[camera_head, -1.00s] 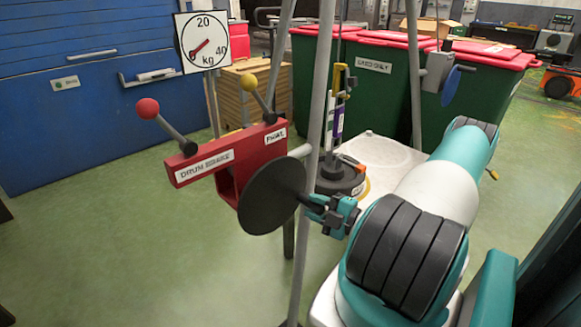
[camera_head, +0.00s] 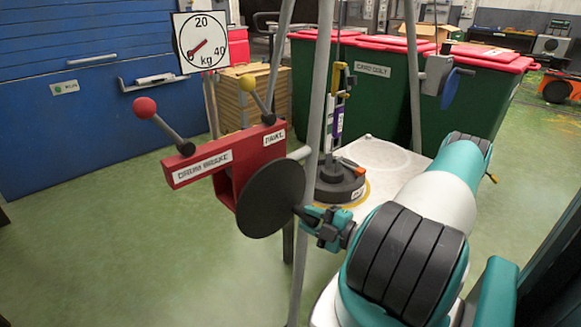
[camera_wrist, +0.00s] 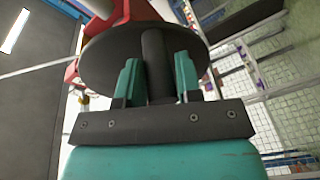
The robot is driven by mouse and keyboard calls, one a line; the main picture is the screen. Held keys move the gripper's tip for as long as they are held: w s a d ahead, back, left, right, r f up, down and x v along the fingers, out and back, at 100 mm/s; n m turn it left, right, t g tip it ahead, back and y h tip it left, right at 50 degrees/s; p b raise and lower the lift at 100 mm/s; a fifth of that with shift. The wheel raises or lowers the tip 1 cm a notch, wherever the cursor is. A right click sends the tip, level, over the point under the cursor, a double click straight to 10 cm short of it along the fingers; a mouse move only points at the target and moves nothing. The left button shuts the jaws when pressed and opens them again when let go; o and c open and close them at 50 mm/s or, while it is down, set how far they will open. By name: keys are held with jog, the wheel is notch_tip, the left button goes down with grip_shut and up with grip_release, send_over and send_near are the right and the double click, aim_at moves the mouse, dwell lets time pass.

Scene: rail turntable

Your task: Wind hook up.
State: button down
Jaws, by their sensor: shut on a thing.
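A red winch (camera_head: 238,155) labelled "DRUM BRAKE" and "PAWL" carries a dark disc crank (camera_head: 268,200) on its near side. My gripper (camera_head: 312,217) is shut on the dark crank handle (camera_wrist: 156,62), near the disc's lower right edge in the head view. In the wrist view the handle stands between both teal fingers. The red-knobbed lever (camera_head: 148,109) and yellow-knobbed lever (camera_head: 247,84) tilt up leftward. A yellow piece (camera_head: 340,76), perhaps the hook block, hangs by a striped scale (camera_head: 338,112) above a round dark weight (camera_head: 341,184). Whether it touches the weight is unclear.
Grey frame legs (camera_head: 318,120) rise beside the winch. A dial marked in kg (camera_head: 201,42) has its needle pointing lower left. A pale turntable platform (camera_head: 385,150) lies behind my arm. Green bins with red lids (camera_head: 380,75) stand behind; open floor lies at left.

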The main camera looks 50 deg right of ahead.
jog(key=shift+a+f, duration=0.15)
jog(key=shift+a, duration=0.1)
jog(key=shift+w+a+f+b, duration=0.1)
jog(key=shift+a+f+b, duration=0.15)
jog(key=shift+a+f, duration=0.25)
jog(key=shift+w+a+f+b, duration=0.1)
jog(key=shift+a+f+b, duration=0.15)
jog(key=shift+a, duration=0.35)
jog(key=c, duration=0.7)
grip_release()
jog(key=shift+d, duration=0.1)
jog(key=shift+s, duration=0.1)
